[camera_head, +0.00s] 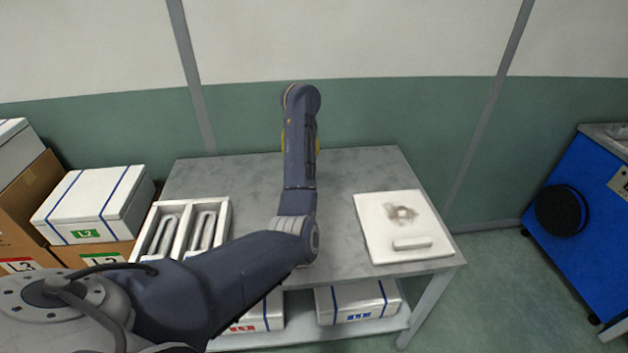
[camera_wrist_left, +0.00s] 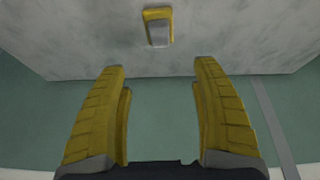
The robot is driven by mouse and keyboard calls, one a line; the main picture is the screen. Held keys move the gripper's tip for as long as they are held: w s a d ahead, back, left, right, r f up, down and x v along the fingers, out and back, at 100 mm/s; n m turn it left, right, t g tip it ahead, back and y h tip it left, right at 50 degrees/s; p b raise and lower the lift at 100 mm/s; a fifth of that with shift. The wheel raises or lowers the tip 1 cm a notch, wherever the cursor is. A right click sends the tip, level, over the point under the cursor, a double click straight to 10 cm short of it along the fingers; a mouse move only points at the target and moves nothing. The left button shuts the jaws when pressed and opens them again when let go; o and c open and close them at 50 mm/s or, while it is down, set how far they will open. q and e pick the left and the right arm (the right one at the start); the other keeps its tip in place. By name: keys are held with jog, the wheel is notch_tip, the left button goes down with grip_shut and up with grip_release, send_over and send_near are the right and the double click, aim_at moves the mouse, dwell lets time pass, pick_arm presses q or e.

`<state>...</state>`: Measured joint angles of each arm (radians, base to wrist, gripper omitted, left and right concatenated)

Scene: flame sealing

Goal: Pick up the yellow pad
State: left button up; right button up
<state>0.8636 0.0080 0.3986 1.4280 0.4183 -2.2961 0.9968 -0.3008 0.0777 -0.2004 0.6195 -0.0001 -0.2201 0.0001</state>
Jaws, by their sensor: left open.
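The yellow pad (camera_wrist_left: 158,27) shows in the left wrist view as a small yellow block with a grey part on it, lying on the grey table (camera_head: 350,165). My left gripper (camera_wrist_left: 160,64) has yellow fingers, spread wide and empty. In the left wrist view the pad lies beyond the fingertips, roughly in line with the gap and not between them. In the head view my left arm hides most of the gripper; only yellow slivers show beside the arm. I cannot make out the pad there. My right gripper is in neither view.
A white tray (camera_head: 183,204) with grey shapes stands at the table's left. A white board (camera_head: 373,223) with a dark smudge and a small white bar lies at the right. White boxes sit at the left (camera_head: 125,215) and on the lower shelf (camera_head: 340,307). A wall stands behind the table.

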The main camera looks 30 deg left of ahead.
pick_arm(q)
jog(key=x, duration=1)
jog(key=shift+s+d+f, duration=0.1)
jog(key=shift+f, duration=0.1)
jog(key=shift+x, duration=3.45)
jog(key=shift+r, duration=0.1)
jog(key=c, duration=1.3)
